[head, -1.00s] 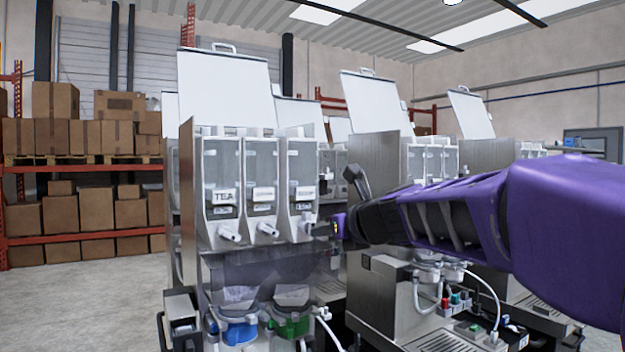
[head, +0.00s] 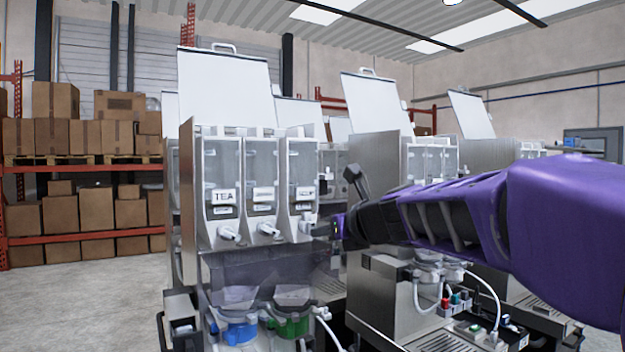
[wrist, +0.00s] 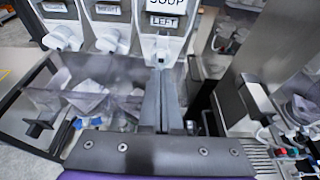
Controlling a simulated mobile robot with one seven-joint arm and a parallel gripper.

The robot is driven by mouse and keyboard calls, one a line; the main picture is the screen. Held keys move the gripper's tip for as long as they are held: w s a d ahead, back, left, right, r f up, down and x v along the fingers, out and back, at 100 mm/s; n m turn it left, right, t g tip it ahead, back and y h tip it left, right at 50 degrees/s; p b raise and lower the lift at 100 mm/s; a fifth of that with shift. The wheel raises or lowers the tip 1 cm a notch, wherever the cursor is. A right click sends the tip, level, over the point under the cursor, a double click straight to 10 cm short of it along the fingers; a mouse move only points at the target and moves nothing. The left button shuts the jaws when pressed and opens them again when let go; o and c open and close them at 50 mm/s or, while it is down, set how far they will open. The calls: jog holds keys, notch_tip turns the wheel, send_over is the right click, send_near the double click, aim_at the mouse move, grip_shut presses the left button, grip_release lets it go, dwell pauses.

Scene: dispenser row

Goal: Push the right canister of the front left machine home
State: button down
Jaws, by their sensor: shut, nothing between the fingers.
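The front left machine (head: 187,200) has three clear-fronted canisters side by side under a raised white lid. The left one (head: 221,180) is labelled TEA, the middle one (head: 262,180) has a small label, and the right one (head: 301,170) is beside my gripper (head: 318,230). In the wrist view the right canister (wrist: 181,45) carries a SOUP label and a small tag that seems to read LEFT; the middle canister's tag seems to read RIGHT. My gripper (wrist: 165,72) is shut and empty, its tips at the right canister's lower front by the spout. Contact is unclear.
Below the canisters are a clear hopper (head: 265,265) and blue and green mixing bowls. A second machine (head: 375,170) stands close on the right, leaving a narrow gap beside my arm. Shelves with boxes (head: 75,215) stand at the back left; open floor lies in front of them.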

jog(key=shift+w+a+p, duration=0.35)
jog(key=shift+w+a, duration=0.1)
jog(key=shift+w, duration=0.2)
jog(key=shift+w+a+p, duration=0.35)
jog(key=shift+w+a, duration=0.1)
jog(key=shift+w, duration=0.2)
jog(key=s+d+b, duration=0.1)
jog(key=s+d, duration=0.3)
jog(key=s, duration=0.2)
jog(key=shift+s+d, duration=0.15)
jog(key=shift+s, duration=0.15)
jog(key=shift+r, duration=0.15)
